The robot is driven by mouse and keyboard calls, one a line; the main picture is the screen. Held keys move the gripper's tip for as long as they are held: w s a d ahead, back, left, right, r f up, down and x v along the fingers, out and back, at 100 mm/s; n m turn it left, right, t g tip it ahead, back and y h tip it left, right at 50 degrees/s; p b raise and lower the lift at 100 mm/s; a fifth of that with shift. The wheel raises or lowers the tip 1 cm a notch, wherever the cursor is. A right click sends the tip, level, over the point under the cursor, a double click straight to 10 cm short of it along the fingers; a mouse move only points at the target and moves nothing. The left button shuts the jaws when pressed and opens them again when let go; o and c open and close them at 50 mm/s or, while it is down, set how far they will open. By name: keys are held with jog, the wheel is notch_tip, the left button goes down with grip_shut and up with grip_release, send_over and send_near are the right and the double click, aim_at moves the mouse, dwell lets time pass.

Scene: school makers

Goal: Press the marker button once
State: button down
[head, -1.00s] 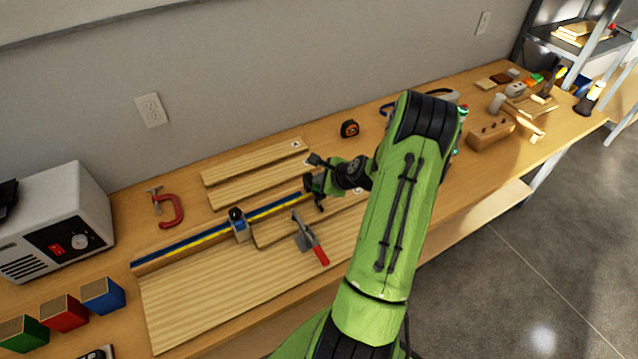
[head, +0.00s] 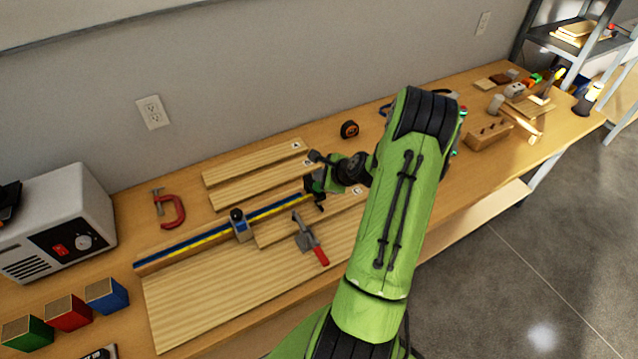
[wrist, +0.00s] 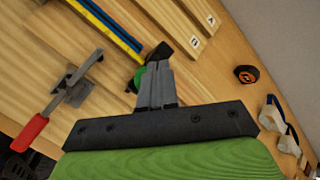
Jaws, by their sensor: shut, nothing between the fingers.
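My gripper (wrist: 157,68) is shut and empty, its grey fingertips close together in the wrist view. The fingertips are right at a small black fitting (wrist: 160,52) with a round green part (wrist: 140,78), which looks like the marker button. The fingers partly cover the green part, and I cannot tell whether they touch or press it. The fitting is at the right end of the rail with blue and yellow stripes (head: 190,249). In the head view my wrist hides much of that spot.
A toggle clamp with a red handle (head: 311,241) stands beside the rail, near a blue-grey stop (head: 240,224). Labelled boards (head: 252,163) lie behind. A red C-clamp (head: 169,208), tape measure (head: 349,129) and coloured blocks (head: 68,311) are around. Safety glasses (wrist: 283,127) show in the wrist view.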

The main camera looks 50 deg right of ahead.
notch_tip(320, 180, up, 6)
jog(key=p, duration=0.4)
dwell(0.6)
jog(key=a+r+n+g+y+b, duration=0.1)
jog(key=a+r+n+g, duration=0.1)
jog(key=a+r+n, duration=0.7)
jog(key=a+r+n+g, duration=0.1)
jog(key=a+r+n, duration=0.45)
jog(key=a, duration=0.55)
jog(key=s+a+r+n, duration=0.2)
jog(key=s+a+n, duration=0.4)
jog(key=s, duration=0.3)
jog(key=s+a+r+n+b, duration=0.1)
jog(key=s+a+r+n, duration=0.2)
jog(key=s+a+n, duration=0.3)
jog(key=s+n, duration=0.1)
jog(key=s, duration=0.3)
jog(key=shift+r+n+g, duration=0.2)
jog(key=shift+n+g, duration=0.1)
jog(key=shift+n, duration=0.05)
